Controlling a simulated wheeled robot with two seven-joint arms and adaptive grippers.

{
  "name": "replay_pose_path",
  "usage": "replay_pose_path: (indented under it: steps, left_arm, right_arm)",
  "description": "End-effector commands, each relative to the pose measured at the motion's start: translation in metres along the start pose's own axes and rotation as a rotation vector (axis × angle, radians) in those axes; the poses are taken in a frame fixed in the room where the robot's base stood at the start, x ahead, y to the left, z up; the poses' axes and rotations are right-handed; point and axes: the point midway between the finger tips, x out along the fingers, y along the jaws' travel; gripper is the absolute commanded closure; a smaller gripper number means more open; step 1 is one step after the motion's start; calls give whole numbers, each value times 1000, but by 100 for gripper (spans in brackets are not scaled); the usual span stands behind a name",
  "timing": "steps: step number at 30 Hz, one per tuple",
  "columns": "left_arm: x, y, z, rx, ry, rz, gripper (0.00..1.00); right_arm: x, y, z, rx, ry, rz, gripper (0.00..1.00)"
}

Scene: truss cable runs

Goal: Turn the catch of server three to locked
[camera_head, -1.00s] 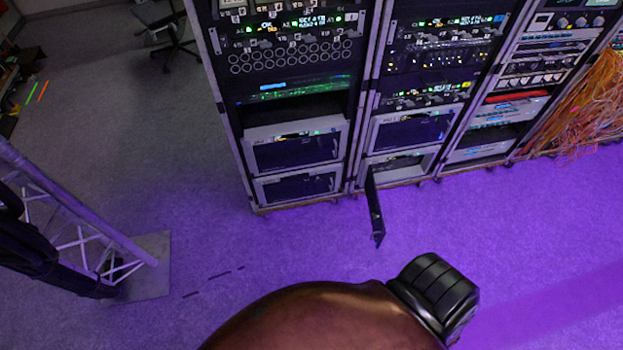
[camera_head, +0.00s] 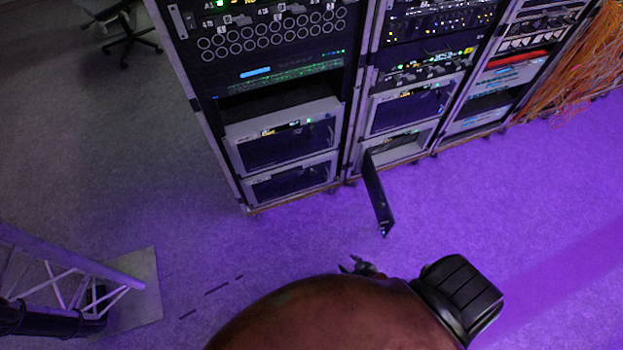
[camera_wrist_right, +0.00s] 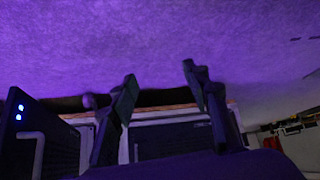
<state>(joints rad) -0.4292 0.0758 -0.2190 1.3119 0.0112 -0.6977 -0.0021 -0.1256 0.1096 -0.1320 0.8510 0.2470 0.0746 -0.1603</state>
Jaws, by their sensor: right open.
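Low in the racks, several grey-framed server units with dark fronts show in the head view: upper left (camera_head: 282,147), lower left (camera_head: 295,184) and upper middle (camera_head: 410,107). The lower middle unit (camera_head: 408,150) stands open, its dark door (camera_head: 377,195) swung out over the floor. I cannot read which is server three, and no catch can be made out. My right gripper (camera_head: 358,266) is in front of the racks, below the door in the picture, partly hidden by my arm. In the right wrist view my right gripper (camera_wrist_right: 160,88) is open and empty, before the rack fronts. My left gripper is out of view.
The open door juts into the floor space. A truss (camera_head: 75,270) on a base plate (camera_head: 140,290) stands at the lower left. Orange cables (camera_head: 580,65) hang at the upper right. A chair (camera_head: 130,35) stands at the back left. The purple floor between is clear.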

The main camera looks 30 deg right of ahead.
Motion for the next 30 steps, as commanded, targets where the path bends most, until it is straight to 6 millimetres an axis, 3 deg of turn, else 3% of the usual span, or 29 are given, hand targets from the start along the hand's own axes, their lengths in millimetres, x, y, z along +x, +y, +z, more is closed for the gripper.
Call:
replay_pose_path:
  steps: [1,6,12,15,18,22,26,30]
  left_arm:
    - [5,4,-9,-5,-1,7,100]
    - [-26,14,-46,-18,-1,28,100]
    - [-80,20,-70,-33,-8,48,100]
    - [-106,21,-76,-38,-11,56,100]
    - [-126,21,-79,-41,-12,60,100]
    - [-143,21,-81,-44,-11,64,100]
    - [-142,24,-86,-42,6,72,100]
    - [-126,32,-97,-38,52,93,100]
  right_arm:
    - [28,5,-23,9,77,12,56]
    - [74,27,-132,46,356,66,56]
    - [96,54,-240,100,649,146,56]
    - [97,66,-278,125,759,183,56]
    - [95,75,-303,145,836,212,56]
    - [91,82,-322,159,891,234,56]
    - [93,86,-334,164,908,240,56]
    - [105,90,-348,164,907,239,56]
